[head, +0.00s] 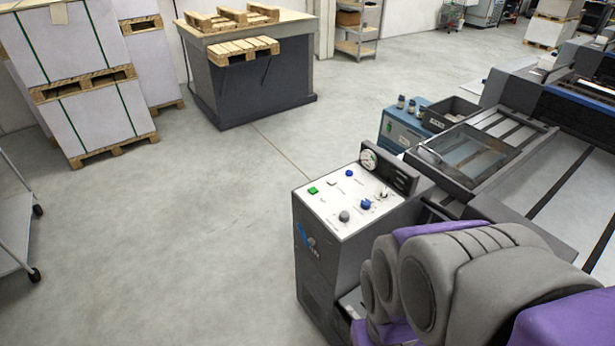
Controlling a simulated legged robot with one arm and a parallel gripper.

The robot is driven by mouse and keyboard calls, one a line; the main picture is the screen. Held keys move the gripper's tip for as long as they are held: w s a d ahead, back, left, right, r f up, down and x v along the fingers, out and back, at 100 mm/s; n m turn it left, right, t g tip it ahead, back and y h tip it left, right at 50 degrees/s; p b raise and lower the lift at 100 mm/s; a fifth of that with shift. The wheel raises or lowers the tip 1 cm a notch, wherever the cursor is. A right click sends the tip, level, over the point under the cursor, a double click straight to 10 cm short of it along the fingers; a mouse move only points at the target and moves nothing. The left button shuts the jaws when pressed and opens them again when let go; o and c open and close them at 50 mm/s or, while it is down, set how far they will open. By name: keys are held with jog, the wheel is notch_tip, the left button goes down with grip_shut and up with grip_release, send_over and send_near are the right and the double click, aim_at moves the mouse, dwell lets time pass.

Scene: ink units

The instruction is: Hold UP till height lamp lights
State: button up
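A control panel (335,211) tops a grey cabinet (318,270) at the middle of the head view. It carries a green square button (313,190), a white one (332,183), a blue button (349,173), a grey knob (344,216), a blue knob (366,204) and a small switch (383,194). The labels are too small to read, so I cannot tell which control is UP. I cannot pick out a height lamp or say whether one is lit. My grey and purple arm fills the lower right; my gripper is not visible.
A round gauge (369,160) stands at the panel's back edge. The printing machine (560,180) extends right of the cabinet, with a blue box (404,128) behind. Wrapped pallet stacks (70,65) and a dark bench (255,85) stand behind left. A cart (12,225) is at far left; floor between is clear.

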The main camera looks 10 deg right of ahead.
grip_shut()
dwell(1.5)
